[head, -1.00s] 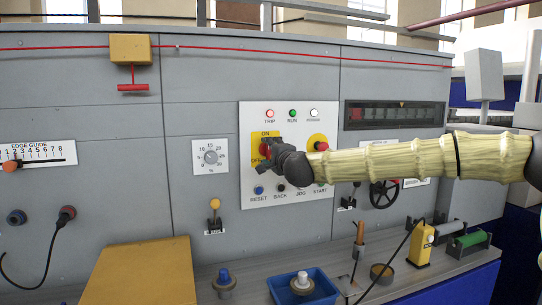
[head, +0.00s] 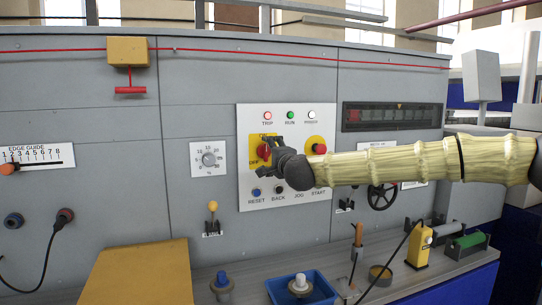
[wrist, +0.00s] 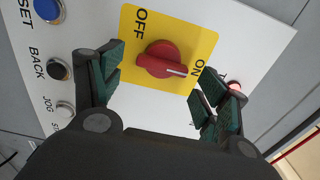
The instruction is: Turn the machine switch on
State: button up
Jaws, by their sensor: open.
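The machine switch is a red rotary knob (wrist: 165,60) on a yellow plate (wrist: 194,40) marked OFF and ON. In the wrist view the white line on its handle points toward ON. My gripper (wrist: 157,80) is open, with its fingers on either side of the knob in the picture and nothing held between them. I cannot see contact with the knob. In the head view the knob (head: 264,151) shows left of my gripper (head: 275,153), which hides part of the plate.
The white control panel (head: 247,192) also has a yellow-backed red button (head: 318,147) to the right. Lamps sit above, and RESET, BACK, JOG and START buttons below. A blue tray (head: 325,291) and a yellow device (head: 420,247) stand on the ledge underneath.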

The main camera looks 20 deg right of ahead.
jog(key=s, duration=1.1)
jog(key=shift+d, duration=0.15)
jog(key=shift+f, duration=0.1)
